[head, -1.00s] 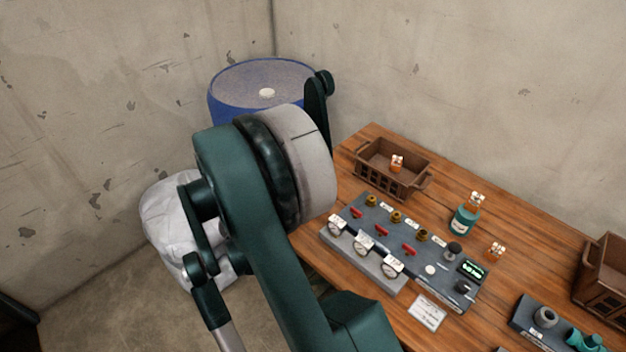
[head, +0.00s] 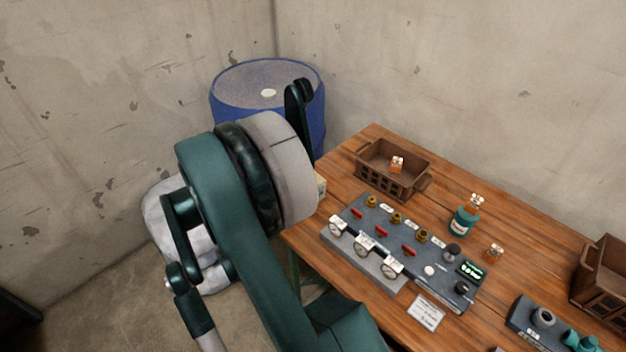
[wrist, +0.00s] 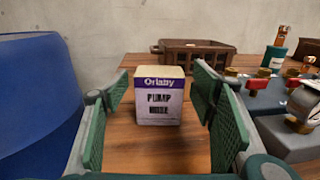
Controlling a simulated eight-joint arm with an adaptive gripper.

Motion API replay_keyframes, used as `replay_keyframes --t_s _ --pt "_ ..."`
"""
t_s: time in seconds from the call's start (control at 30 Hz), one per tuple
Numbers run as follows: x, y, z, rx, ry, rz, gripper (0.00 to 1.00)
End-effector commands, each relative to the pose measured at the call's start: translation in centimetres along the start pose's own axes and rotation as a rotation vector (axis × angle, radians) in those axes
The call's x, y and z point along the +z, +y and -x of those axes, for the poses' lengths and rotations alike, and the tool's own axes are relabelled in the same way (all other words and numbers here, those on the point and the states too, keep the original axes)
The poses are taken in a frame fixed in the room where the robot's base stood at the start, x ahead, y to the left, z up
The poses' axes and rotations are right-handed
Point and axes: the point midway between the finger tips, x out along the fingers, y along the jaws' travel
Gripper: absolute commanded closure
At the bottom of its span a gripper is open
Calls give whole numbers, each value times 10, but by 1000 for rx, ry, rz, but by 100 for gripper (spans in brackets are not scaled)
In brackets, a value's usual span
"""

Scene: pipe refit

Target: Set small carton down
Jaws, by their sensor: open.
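The small carton (wrist: 159,98) is white with a purple band and dark print, and it stands upright on the wooden table in the wrist view. In the head view only a sliver of the carton (head: 320,187) shows past my arm, near the table's left edge. My gripper (wrist: 160,108) is open, with a green pad on either side of the carton. Gaps show between the pads and the carton's sides, and the carton stands slightly beyond the pads. In the head view my arm hides most of the gripper.
A brown crate (head: 377,181) stands behind on the table (head: 345,171). The valve panel (head: 385,250) is to the right, with a teal bottle (head: 465,221) beyond it. A blue barrel (head: 232,104) stands left of the table.

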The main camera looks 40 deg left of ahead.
Motion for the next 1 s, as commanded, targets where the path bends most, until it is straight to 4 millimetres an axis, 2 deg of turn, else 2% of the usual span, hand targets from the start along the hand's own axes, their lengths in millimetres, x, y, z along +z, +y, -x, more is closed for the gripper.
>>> replay_keyframes --t_s 0.2,0.4,1.0 --pt "3 -2 30 2 0 0 43" --pt "2 -3 44 0 0 0 43" --pt "2 -3 46 0 0 0 43"
